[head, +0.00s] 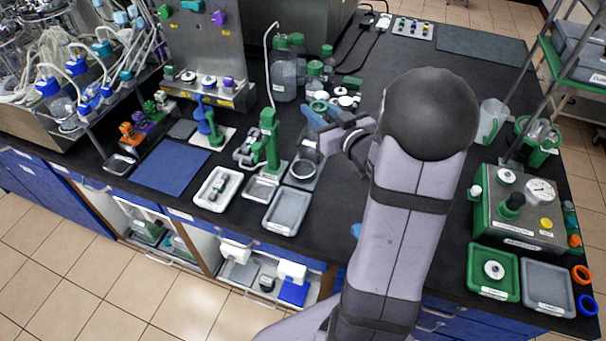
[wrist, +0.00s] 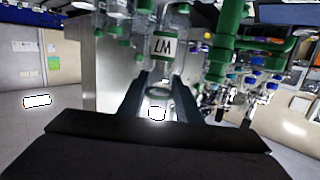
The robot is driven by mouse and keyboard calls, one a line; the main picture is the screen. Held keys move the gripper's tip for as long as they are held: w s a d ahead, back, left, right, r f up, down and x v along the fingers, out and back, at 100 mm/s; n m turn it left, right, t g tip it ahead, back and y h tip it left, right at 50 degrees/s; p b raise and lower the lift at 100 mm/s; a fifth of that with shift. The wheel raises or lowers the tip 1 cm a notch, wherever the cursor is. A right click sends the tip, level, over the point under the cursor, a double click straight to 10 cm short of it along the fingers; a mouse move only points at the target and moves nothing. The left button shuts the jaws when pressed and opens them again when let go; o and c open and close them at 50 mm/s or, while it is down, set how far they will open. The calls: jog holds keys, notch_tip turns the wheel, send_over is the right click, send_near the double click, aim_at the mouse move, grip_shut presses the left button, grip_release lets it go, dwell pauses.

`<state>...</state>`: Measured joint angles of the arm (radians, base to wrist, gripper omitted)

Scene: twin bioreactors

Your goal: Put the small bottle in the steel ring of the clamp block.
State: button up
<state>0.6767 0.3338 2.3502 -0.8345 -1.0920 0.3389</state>
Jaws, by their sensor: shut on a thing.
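My gripper (head: 318,117) is beside the group of bottles at the back middle in the head view. In the wrist view its two dark fingers (wrist: 160,92) stand on either side of a small clear bottle (wrist: 163,46) with a white label marked with dark letters. The bottle is held between them, and its outline is hard to make out in the head view. The steel ring (head: 303,170) of the clamp block sits at the front of the bench, below and left of my gripper and apart from it. The ring looks empty.
A green stand (head: 269,140) rises just left of the ring. A grey tray (head: 287,212) lies in front of it. Several green-capped bottles (head: 284,78) stand behind my gripper. A green-framed instrument (head: 520,210) is at the right. The dark bench behind my arm is mostly clear.

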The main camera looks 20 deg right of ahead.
jog(key=shift+s+a+f+n+y+p, duration=0.15)
jog(key=shift+a+f+n+y, duration=0.45)
jog(key=shift+f, duration=1.45)
jog(key=shift+s+a+f+n+y+p, duration=0.15)
jog(key=shift+a+f+y, duration=0.2)
jog(key=shift+a+f, duration=1.1)
jog(key=shift+s+a+f+n+y, duration=0.2)
jog(key=shift+f+y, duration=0.25)
jog(key=shift+f, duration=2.15)
jog(key=shift+f, duration=0.2)
jog(key=o, duration=0.9)
jog(key=shift+o, duration=1)
jog(key=shift+w+d+r, duration=0.1)
jog(key=shift+r, duration=0.1)
